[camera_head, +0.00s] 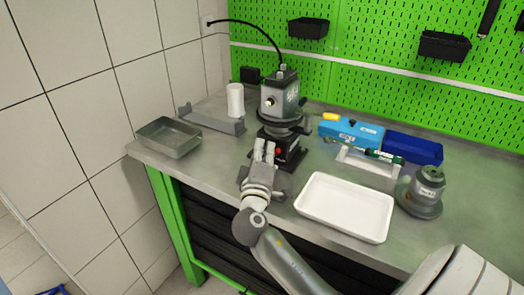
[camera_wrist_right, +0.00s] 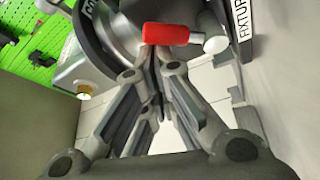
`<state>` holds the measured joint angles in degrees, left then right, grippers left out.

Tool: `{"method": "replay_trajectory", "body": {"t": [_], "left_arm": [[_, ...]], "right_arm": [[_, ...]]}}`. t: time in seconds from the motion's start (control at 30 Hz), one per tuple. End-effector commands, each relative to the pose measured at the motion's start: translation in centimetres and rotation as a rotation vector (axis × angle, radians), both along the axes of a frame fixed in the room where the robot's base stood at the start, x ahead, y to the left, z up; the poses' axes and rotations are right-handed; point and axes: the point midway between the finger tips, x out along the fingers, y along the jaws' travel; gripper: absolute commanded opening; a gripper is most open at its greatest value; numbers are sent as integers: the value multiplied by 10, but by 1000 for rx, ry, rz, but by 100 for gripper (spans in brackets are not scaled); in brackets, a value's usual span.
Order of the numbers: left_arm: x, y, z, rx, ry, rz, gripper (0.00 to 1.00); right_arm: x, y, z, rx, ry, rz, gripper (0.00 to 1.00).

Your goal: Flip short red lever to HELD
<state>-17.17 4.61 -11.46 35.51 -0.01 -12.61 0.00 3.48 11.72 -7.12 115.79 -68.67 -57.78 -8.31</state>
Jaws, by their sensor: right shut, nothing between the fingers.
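The short red lever (camera_wrist_right: 166,34) shows large in the right wrist view, lying across the picture just beyond my fingertips, with a pale rounded end piece at its right. In the head view it is a small red spot (camera_head: 278,151) on the dark base fixture under the grey pump (camera_head: 280,98). My right gripper (camera_head: 264,146) is at the front of this fixture, just left of the red spot. In the wrist view its fingertips (camera_wrist_right: 152,60) are together and empty, close to the lever; I cannot tell whether they touch it. My left gripper is not in view.
A white tray (camera_head: 345,187) lies right of my right arm, with a grey pump part (camera_head: 421,192) beside it. A metal tray (camera_head: 168,121) is at the left bench corner. A blue case (camera_head: 350,131) and blue bin (camera_head: 412,146) stand behind. A hose runs from the pump to the wall.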

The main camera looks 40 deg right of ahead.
Motion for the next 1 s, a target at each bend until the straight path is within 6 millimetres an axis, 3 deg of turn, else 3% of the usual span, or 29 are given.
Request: {"method": "replay_trajectory", "body": {"t": [0.67,1.0], "left_arm": [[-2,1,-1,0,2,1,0],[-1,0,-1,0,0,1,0]], "right_arm": [[-5,-1,-5,4,9,-9,0],[-45,44,-13,6,10,-2,0]]}}
